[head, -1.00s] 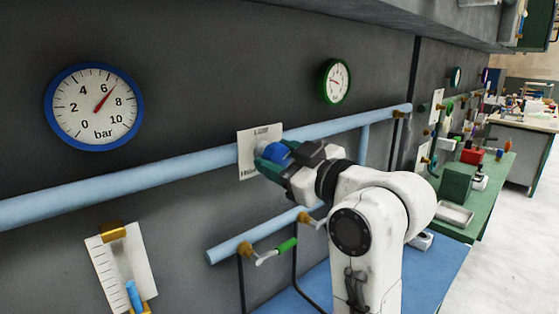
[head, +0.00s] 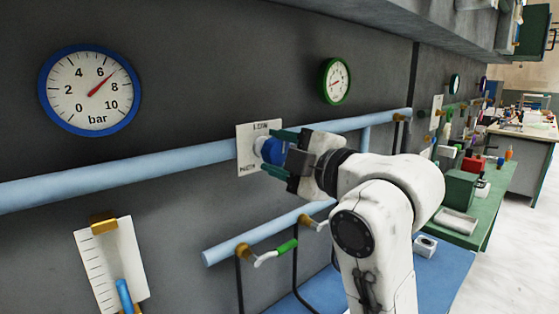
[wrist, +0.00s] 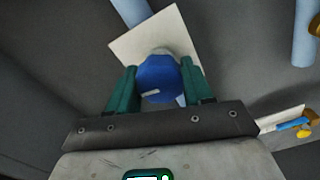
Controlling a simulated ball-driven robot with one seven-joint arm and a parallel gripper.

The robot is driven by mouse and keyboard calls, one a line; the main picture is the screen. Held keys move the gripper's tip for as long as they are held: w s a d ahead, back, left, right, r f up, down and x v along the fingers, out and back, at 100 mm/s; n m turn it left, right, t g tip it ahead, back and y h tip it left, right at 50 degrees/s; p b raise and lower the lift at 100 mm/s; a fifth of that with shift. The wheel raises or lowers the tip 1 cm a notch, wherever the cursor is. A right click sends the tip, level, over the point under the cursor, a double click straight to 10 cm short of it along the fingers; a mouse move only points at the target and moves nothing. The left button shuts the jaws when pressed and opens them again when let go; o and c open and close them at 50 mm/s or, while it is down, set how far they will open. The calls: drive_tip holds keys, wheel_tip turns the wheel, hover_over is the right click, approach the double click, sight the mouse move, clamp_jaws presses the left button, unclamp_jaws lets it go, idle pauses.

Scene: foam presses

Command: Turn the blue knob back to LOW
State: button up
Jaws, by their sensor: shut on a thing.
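The blue knob (head: 271,151) sits on a white plate (head: 246,149) on the wall pipe. The plate reads LOW at its top; its lower word is too blurred to read surely. My gripper (head: 277,153) is shut on the knob, its green fingers on opposite sides. In the wrist view the knob (wrist: 160,78) lies between the fingertips (wrist: 158,70), with a pale mark on its face near the lower edge. Which word that mark points to cannot be told. The blue-rimmed bar gauge (head: 90,90) has its red needle between 6 and 8.
A green-rimmed gauge (head: 336,81) hangs above the pipe (head: 150,168). Below are a green-handled lever (head: 287,246) and a white scale plate with a blue slider (head: 123,293). A green bench (head: 490,205) stands at right.

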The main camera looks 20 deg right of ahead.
drive_tip(key=shift+f+n+b, duration=0.2)
drive_tip(key=shift+n+b, duration=0.1)
drive_tip(key=shift+n, duration=0.3)
drive_tip(key=o, duration=1)
drive_tip(key=shift+r, duration=0.15)
drive_tip(key=shift+o, duration=0.2)
drive_tip(key=shift+s, duration=0.1)
drive_tip(key=b+v, duration=0.8)
drive_tip(key=v, duration=0.2)
drive_tip(key=shift+s+b, duration=0.3)
drive_tip(key=shift+b, duration=0.05)
drive_tip(key=shift+d, duration=0.1)
